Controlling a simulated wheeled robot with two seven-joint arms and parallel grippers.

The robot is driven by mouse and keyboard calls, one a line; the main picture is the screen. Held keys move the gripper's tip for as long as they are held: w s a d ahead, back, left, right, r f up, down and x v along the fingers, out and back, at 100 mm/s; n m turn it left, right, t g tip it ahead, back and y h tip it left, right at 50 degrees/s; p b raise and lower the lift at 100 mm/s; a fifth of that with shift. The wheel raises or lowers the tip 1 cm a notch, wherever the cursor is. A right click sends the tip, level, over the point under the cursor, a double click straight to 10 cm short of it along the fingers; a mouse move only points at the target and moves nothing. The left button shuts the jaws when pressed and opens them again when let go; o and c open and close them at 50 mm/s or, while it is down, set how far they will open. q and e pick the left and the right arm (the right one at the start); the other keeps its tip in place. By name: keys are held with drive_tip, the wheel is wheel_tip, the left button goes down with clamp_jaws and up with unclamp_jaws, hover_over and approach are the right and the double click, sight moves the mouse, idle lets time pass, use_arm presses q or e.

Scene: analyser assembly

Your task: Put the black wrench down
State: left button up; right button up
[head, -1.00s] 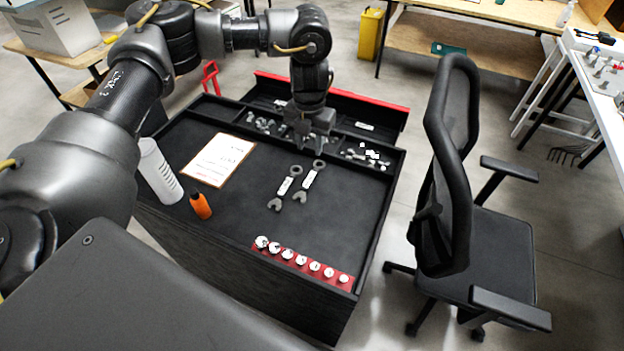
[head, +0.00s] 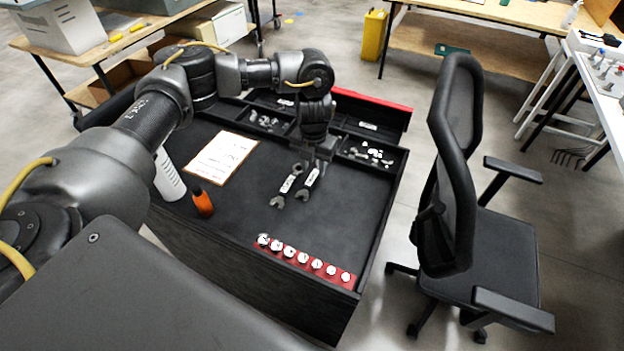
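Two dark grey wrenches with white labels lie side by side on the black cart top: a left wrench (head: 286,186) and a right wrench (head: 308,185). I cannot tell by colour which one is the black wrench. Their open jaws point toward the near side. My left gripper (head: 314,165) points down at the far ends of the wrenches, nearest the right one, and hides that wrench's ring end. Its fingers are too small and dark to show whether they are apart or closed on it. My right gripper is out of view.
A red strip of round white-topped pieces (head: 303,260) lies at the near edge. Compartments with small parts (head: 368,153) line the back. A chair (head: 470,230) stands right.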

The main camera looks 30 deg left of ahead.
sight(313, 176)
use_arm(q)
wheel_tip(313, 176, down, 3)
drive_tip(key=shift+w+a+f, duration=0.1)
drive_tip(key=shift+f, duration=0.1)
clamp_jaws()
drive_tip(key=shift+r, duration=0.15)
